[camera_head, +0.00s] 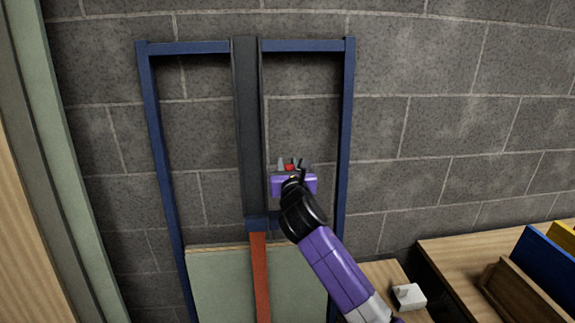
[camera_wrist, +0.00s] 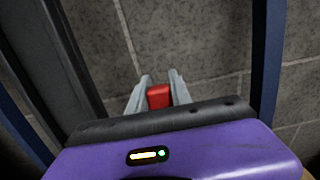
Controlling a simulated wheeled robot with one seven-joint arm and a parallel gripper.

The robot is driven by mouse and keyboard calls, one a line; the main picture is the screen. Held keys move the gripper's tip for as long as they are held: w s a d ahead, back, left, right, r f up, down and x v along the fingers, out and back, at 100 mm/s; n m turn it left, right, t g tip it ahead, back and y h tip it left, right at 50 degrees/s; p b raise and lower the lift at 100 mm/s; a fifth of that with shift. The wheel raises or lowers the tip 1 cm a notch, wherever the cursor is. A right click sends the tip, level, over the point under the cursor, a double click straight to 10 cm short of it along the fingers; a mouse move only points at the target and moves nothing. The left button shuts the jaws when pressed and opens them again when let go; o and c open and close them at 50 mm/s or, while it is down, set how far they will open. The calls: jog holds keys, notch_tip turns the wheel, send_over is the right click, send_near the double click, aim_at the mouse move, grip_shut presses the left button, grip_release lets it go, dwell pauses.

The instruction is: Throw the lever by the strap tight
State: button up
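A red block (camera_head: 289,167), apparently the lever's grip, shows in front of the dark upright's right side. It also shows in the wrist view (camera_wrist: 158,97), between my fingers. My gripper (camera_head: 291,164) has its two grey fingers apart, one on each side of the red block. In the wrist view, my gripper (camera_wrist: 157,80) shows small gaps beside the block, so no firm hold is visible. The lever's shaft is hidden behind my gripper. An orange-red strap (camera_head: 260,280) runs down from a blue fitting (camera_head: 258,223) at the foot of the dark upright.
A blue frame (camera_head: 347,120) stands against the grey block wall, with the dark upright (camera_head: 246,130) in its middle. A pale green panel (camera_head: 215,285) stands low within the frame. At lower right is a wooden bench (camera_head: 450,250) with a white switch box (camera_head: 409,296) nearby.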

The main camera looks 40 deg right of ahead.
grip_shut()
dwell(1.1)
